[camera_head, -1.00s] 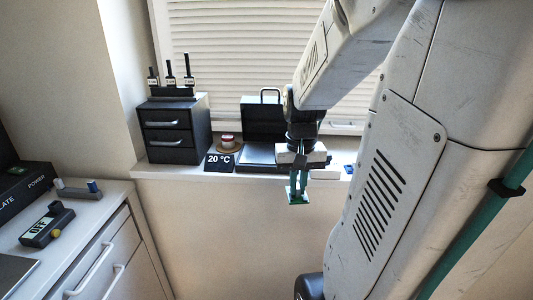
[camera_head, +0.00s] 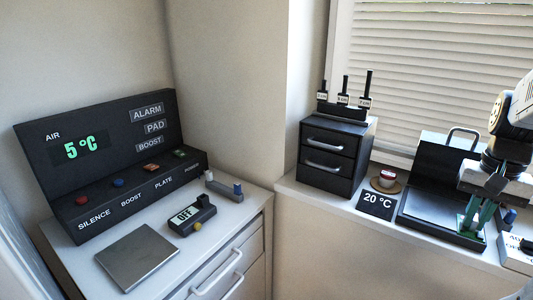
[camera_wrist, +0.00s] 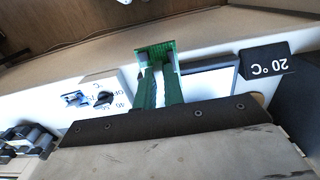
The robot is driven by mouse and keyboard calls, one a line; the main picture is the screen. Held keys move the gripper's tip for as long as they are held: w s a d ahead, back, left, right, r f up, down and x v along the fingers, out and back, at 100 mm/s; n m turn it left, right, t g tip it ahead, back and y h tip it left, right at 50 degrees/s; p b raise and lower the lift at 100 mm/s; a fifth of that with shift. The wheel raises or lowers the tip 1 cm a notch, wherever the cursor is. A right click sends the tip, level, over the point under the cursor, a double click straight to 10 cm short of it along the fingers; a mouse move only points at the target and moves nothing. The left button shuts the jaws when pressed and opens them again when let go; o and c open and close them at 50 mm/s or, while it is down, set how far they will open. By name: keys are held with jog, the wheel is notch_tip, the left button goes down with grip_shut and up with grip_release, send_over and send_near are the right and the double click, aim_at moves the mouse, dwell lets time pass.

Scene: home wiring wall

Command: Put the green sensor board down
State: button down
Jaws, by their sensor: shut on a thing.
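The green sensor board (camera_wrist: 157,51) is a small flat board pinched at the tips of the two green fingers of my gripper (camera_wrist: 160,77) in the wrist view. In the head view, my gripper (camera_head: 475,222) hangs at the far right with its fingers down. The board (camera_head: 464,226) shows there as a small green patch, partly hidden by the fingers. It appears in front of the right part of the open black case (camera_head: 425,210). I cannot tell whether it touches anything below.
On the sill stand a black drawer unit (camera_head: 335,157), a 20 °C sign (camera_head: 377,204) and a red-topped button (camera_head: 386,178). A white switch box (camera_head: 517,256) is at right. The left counter holds a control panel (camera_head: 110,165), bare metal plate (camera_head: 138,257) and OFF device (camera_head: 192,215).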

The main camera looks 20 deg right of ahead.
send_over(441, 210)
jog(key=shift+d+f, duration=0.1)
jog(key=shift+f, duration=2.3)
jog(key=shift+f, duration=0.1)
jog(key=c, duration=1.9)
grip_release()
jog(key=shift+f, duration=0.1)
jog(key=o, duration=0.4)
